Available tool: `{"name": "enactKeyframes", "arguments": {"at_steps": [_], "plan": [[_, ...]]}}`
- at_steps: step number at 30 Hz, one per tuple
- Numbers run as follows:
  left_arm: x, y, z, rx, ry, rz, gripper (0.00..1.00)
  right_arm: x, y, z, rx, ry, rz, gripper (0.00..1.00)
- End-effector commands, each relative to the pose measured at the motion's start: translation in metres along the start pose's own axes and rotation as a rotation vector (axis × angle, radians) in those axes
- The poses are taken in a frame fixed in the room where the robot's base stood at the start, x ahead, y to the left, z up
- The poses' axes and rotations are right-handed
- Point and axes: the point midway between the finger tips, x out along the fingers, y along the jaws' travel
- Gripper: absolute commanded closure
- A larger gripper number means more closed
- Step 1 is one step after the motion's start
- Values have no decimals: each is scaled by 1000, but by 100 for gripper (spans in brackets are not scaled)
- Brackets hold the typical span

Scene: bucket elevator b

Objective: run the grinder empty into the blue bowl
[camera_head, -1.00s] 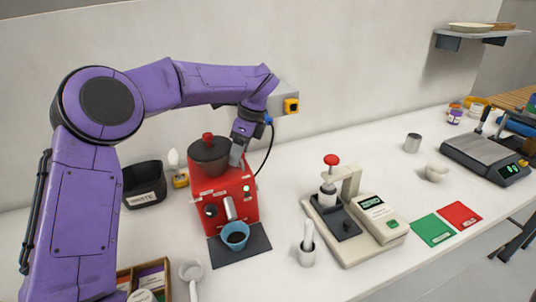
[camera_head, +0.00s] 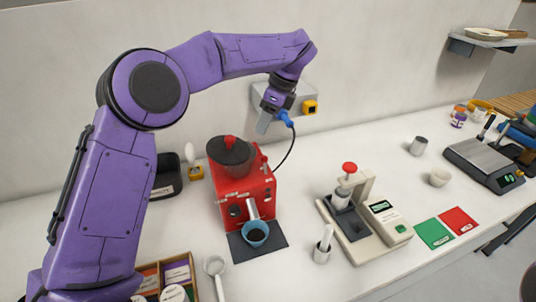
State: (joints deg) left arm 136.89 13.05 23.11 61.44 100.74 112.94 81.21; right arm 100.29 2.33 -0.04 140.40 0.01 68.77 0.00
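The red grinder (camera_head: 260,205) stands on the counter, with a dark hopper (camera_head: 229,163) and red-knobbed lid on top. The blue bowl (camera_head: 248,238) sits on a dark mat (camera_head: 272,250) below the grinder's chute (camera_head: 253,209). Dark contents show in the bowl. My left gripper (camera_head: 263,124) is in the air above and right of the grinder, in front of the wall box and beside a blue plug (camera_head: 285,118). No object shows clearly in it. Its finger gap cannot be made out. My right gripper is out of view.
A grey wall box (camera_head: 262,93) has a yellow switch (camera_head: 310,107). A cable runs from the plug to the grinder. A tamping press (camera_head: 345,225) stands right of the grinder, with a white cup (camera_head: 322,255) before it. A scale (camera_head: 480,160) is far right.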

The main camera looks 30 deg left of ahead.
Motion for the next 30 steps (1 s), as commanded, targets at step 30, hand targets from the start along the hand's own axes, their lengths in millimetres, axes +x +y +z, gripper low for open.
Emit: {"name": "enactKeyframes", "arguments": {"at_steps": [30], "plan": [[-34,-5,-3,-1,3,4,57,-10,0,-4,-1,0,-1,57]]}}
